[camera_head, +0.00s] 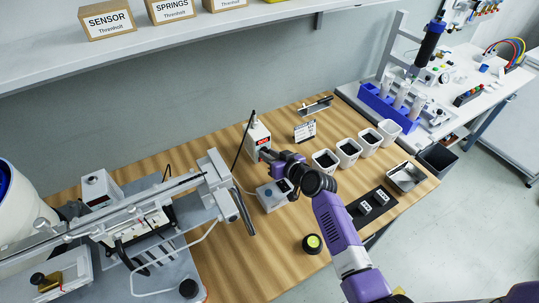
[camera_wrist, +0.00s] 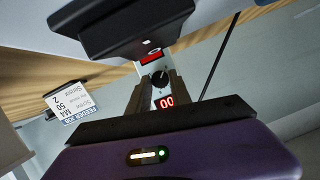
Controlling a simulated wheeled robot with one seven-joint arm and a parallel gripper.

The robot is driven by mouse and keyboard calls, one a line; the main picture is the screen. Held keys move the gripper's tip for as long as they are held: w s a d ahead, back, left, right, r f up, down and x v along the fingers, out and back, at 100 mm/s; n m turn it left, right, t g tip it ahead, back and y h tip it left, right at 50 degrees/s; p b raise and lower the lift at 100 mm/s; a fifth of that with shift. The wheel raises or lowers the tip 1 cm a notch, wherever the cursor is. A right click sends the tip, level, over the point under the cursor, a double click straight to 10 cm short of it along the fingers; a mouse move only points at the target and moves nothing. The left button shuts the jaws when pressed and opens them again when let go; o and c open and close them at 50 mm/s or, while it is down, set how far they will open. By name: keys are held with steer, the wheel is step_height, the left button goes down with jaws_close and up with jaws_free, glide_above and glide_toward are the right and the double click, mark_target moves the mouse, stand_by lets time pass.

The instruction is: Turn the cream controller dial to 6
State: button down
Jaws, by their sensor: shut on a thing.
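The cream controller (camera_head: 257,131) is a small box with a red patch on its front, standing near the back of the wooden table. In the wrist view its black round dial (camera_wrist: 160,78) sits between my fingertips. A red display reading 00 (camera_wrist: 165,102) shows close to the dial, and another red patch (camera_wrist: 150,57) is on the dial's other side. My gripper (camera_head: 266,154) reaches the controller's front and is shut on the dial; it also shows in the wrist view (camera_wrist: 158,84). In the head view my gripper hides the dial. I cannot read the dial's setting.
A printed card (camera_head: 305,131) stands right of the controller. Several white bins (camera_head: 325,161) run along the table's right. A pale box (camera_head: 273,196) lies below my gripper, and a gantry rail (camera_head: 130,215) is at left. A thin dark rod (camera_head: 243,140) rises beside the controller.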

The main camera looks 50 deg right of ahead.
steer(key=b, duration=0.2)
steer(key=m+b, duration=0.1)
steer(key=shift+d+f+m+y+b, duration=0.15)
steer(key=shift+f+m+y+b, duration=0.15)
steer(key=shift+y+b, duration=0.1)
steer(key=m+b, duration=0.1)
steer(key=b, duration=0.1)
steer(key=m+t+y+b, duration=0.1)
steer(key=shift+s+d+f+m+y+b, duration=0.1)
steer(key=shift+d+m+y+b, duration=0.05)
steer(key=shift+m+y+b, duration=0.2)
steer(key=m+t+y+b, duration=0.1)
steer(key=m+b, duration=0.1)
steer(key=b, duration=0.1)
steer(key=shift+m, duration=0.25)
steer(key=shift+m+t+y+b, duration=0.45)
steer(key=shift+m+t+b, duration=0.45)
steer(key=shift+m+b, duration=0.65)
steer(key=shift+d, duration=0.1)
steer(key=c, duration=1.2)
jaws_free()
steer(key=shift+o, duration=0.2)
